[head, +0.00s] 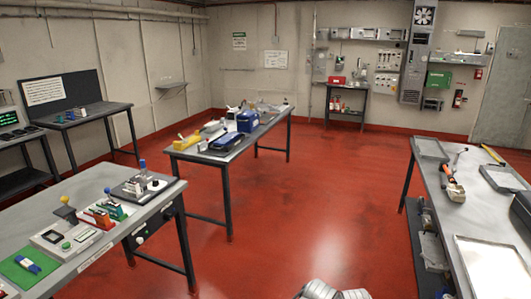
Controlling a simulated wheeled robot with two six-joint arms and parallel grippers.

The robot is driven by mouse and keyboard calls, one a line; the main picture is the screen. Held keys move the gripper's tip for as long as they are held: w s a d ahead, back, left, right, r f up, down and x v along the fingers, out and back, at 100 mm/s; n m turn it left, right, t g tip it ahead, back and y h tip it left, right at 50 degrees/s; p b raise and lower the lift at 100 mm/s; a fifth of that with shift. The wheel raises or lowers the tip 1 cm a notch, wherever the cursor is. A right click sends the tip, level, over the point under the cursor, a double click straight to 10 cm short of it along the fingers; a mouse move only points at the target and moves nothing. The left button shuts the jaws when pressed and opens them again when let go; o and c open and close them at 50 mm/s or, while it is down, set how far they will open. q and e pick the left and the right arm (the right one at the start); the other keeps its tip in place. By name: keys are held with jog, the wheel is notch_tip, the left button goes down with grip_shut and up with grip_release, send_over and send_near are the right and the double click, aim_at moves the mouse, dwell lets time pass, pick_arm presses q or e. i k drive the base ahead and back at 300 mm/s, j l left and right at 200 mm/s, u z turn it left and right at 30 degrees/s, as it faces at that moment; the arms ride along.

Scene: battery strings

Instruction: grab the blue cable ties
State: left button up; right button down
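I cannot make out the blue cable ties for certain. A small blue and white item (27,265) lies on a green mat (12,273) at the near left bench; it is too small to identify. A blue box (248,121) and a dark blue tray-like item (227,141) are on the middle table, among other small things. Neither of my grippers can be made out in the head view. A pale grey rounded shape at the bottom edge shows no fingers.
The near left bench (165,200) holds several devices. The middle table (193,153) stands beyond it. The right bench (432,184) carries trays and tools. Open red floor (310,200) lies between the middle table and the right bench. A small table (346,118) stands at the back wall.

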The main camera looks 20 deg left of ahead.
aim_at(25, 263)
jog(key=i+u, duration=0.35)
jog(key=u, duration=0.15)
jog(key=i+u, duration=0.45)
jog(key=i+l+u, duration=0.3)
jog(key=u, duration=0.2)
jog(key=i+l+u, duration=0.3)
jog(key=u, duration=0.15)
jog(key=i+l+u, duration=0.35)
jog(key=l+u, duration=0.2)
jog(key=i+l+u, duration=0.25)
jog(key=l+u, duration=0.3)
jog(key=l, duration=0.15)
jog(key=i+l, duration=0.15)
jog(key=i, duration=0.15)
jog(key=i+l, duration=0.15)
jog(key=i+u, duration=0.05)
jog(key=i, duration=0.05)
